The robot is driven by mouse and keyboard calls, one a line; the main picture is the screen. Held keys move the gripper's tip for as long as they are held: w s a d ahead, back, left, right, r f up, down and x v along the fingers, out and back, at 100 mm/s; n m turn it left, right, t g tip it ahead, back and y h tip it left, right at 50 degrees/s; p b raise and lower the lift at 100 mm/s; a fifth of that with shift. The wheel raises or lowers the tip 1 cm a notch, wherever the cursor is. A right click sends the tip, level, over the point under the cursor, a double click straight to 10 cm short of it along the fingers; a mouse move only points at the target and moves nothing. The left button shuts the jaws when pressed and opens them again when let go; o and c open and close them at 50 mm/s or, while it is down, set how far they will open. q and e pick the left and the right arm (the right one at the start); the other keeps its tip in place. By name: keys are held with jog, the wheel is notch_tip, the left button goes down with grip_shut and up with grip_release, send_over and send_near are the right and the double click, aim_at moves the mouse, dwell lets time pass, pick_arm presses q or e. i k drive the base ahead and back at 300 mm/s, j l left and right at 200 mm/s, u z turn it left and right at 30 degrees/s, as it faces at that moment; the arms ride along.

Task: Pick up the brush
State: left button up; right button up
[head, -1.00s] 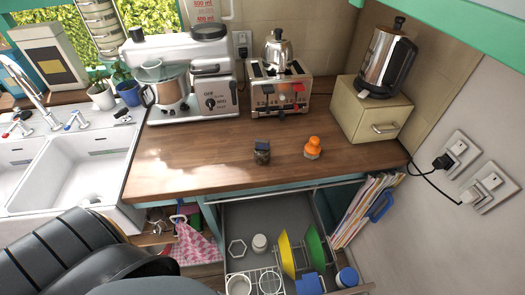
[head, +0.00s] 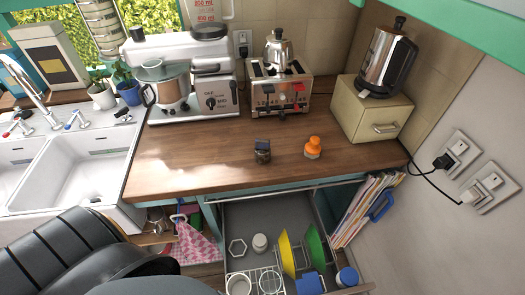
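A small orange knob-shaped thing (head: 312,147) with a paler base stands upright on the wooden counter. It looks like a short-handled brush, but its bristles are too small to make out. Nothing touches it, and it is in plain sight. Neither of my grippers shows in the head view.
A small dark-lidded jar (head: 262,152) stands just left of the orange thing. A toaster (head: 280,92) with a moka pot (head: 279,48) is behind, and a beige box (head: 371,108) stands right. An open drawer (head: 262,215) juts out below the counter (head: 200,160).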

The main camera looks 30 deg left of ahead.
aim_at(313, 150)
jog(key=k+j+u, duration=0.4)
jog(key=j, duration=0.3)
jog(key=k+j+u, duration=0.2)
jog(key=j, duration=0.15)
jog(key=i, duration=0.05)
